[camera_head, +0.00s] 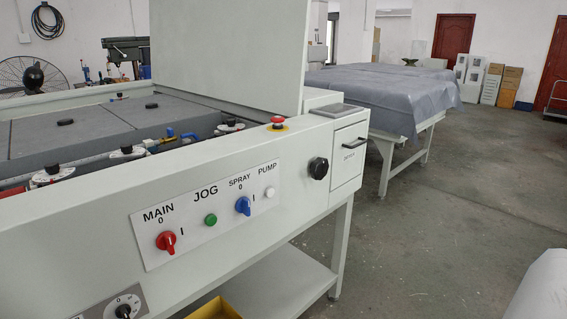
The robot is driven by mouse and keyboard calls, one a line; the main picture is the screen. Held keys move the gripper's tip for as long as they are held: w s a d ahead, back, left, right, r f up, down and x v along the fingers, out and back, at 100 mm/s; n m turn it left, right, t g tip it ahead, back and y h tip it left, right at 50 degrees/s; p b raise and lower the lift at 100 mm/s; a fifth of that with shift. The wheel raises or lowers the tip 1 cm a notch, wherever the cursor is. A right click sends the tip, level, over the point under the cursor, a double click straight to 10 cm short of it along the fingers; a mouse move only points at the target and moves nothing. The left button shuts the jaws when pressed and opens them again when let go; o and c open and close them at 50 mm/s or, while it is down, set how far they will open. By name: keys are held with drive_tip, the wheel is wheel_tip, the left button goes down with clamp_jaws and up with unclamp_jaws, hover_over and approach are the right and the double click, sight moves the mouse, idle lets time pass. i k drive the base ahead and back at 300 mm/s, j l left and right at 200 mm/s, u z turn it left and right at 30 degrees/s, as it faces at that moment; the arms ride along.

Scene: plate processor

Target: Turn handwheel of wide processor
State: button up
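The wide processor (255,238) is a long pale grey machine on legs that fills the left and middle of the head view. A black round wheel or knob (318,168) sits on its front face near the right end, left of a small drawer; it looks like the handwheel. It is unobstructed, and nothing touches it. My gripper is not in view.
The panel (195,221) carries a red switch, green button, blue switch and white button. A red emergency stop (277,123) sits on the top edge. A drawer with a black handle (354,143) is beside the wheel.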

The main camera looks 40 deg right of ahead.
sight(319, 168)
drive_tip(key=z, duration=1.3)
drive_tip(key=j+u, duration=0.35)
drive_tip(key=i+j+u, duration=0.15)
drive_tip(key=u, duration=0.15)
drive_tip(key=i+j+u, duration=0.1)
drive_tip(key=j+u, duration=0.25)
drive_tip(key=l, duration=0.1)
